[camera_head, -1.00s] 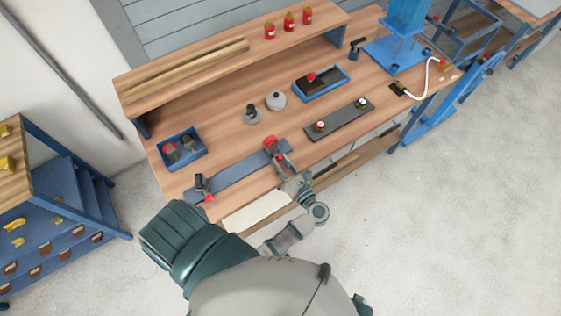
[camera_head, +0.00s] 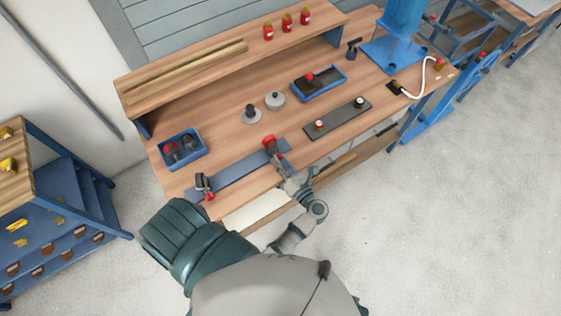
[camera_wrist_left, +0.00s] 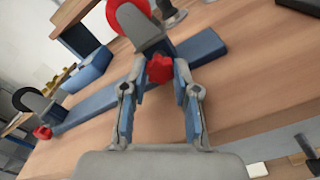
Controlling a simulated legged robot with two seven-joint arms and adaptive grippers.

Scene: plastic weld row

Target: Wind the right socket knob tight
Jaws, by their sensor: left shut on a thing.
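The right socket (camera_wrist_left: 148,35) is a grey holder with a red ring at the end of a blue bar (camera_head: 232,172); it also shows in the head view (camera_head: 270,143). Its red knob (camera_wrist_left: 160,68) sits between the fingertips of my left gripper (camera_wrist_left: 160,84), which is shut on it. In the head view my left gripper (camera_head: 286,172) reaches the socket from the front edge of the bench, and the knob is mostly hidden. The left socket (camera_head: 203,183) has a black ring and its own red knob (camera_wrist_left: 42,132). My right gripper is not in view.
A blue bin (camera_head: 181,149) stands left of the bar. Behind it are two grey round pieces (camera_head: 275,100) and a blue tray (camera_head: 319,84). A dark strip with two knobs (camera_head: 338,120) lies to the right. Bare wood lies between them.

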